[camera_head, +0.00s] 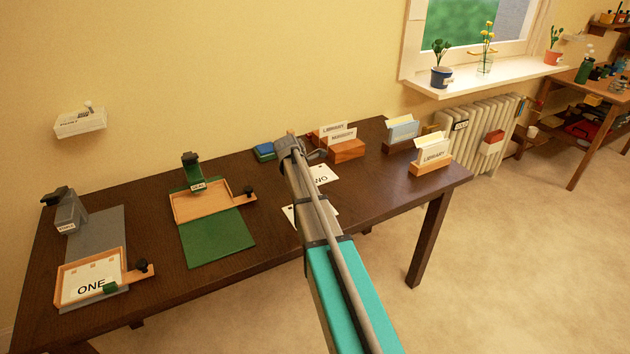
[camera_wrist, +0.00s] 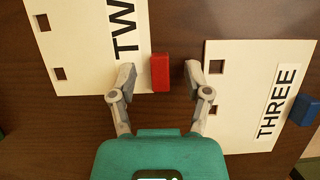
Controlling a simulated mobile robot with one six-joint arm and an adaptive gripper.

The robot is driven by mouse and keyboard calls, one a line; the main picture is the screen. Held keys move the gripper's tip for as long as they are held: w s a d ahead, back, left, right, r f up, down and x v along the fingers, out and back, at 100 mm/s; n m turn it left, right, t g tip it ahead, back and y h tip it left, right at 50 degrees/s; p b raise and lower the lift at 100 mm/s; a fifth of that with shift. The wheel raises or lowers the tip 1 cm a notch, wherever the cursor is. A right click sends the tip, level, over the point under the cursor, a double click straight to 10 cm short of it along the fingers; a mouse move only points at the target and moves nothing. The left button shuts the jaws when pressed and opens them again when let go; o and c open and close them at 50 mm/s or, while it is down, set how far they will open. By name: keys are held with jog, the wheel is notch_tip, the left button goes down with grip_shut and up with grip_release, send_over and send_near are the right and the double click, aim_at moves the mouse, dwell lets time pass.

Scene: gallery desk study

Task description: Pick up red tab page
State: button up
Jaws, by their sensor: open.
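The red tab (camera_wrist: 160,72) is a small red block on the right edge of a cream page labelled TWO (camera_wrist: 90,68), which has two square holes. My gripper (camera_wrist: 160,75) is open, with one fingertip on each side of the red tab and a gap on both sides. One fingertip overlaps the TWO page in this view; I cannot tell whether it touches. In the head view my arm hides much of the two pages on the desk, and the red tab does not show there.
A page labelled THREE (camera_wrist: 240,95) with a blue tab (camera_wrist: 303,110) lies to the right. On the desk (camera_head: 150,175) stand a green punch (camera_head: 194,172), a grey punch (camera_head: 68,210) with page ONE (camera_head: 90,283), and several card holders (camera_head: 348,150) behind my gripper.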

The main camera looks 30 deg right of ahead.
dwell(0.4)
grip_shut()
jog(key=shift+r, duration=0.2)
dwell(0.3)
notch_tip(320, 180, up, 2)
jog(key=p, duration=0.2)
jog(key=shift+r+p, duration=0.1)
jog(key=shift+p, duration=0.2)
jog(key=s+d+r+p, duration=0.3)
jog(key=s+r+p, duration=0.7)
jog(key=s, duration=0.3)
jog(key=shift+s+r, duration=0.25)
jog(key=shift+s, duration=0.1)
jog(key=shift+d, duration=0.1)
dwell(0.5)
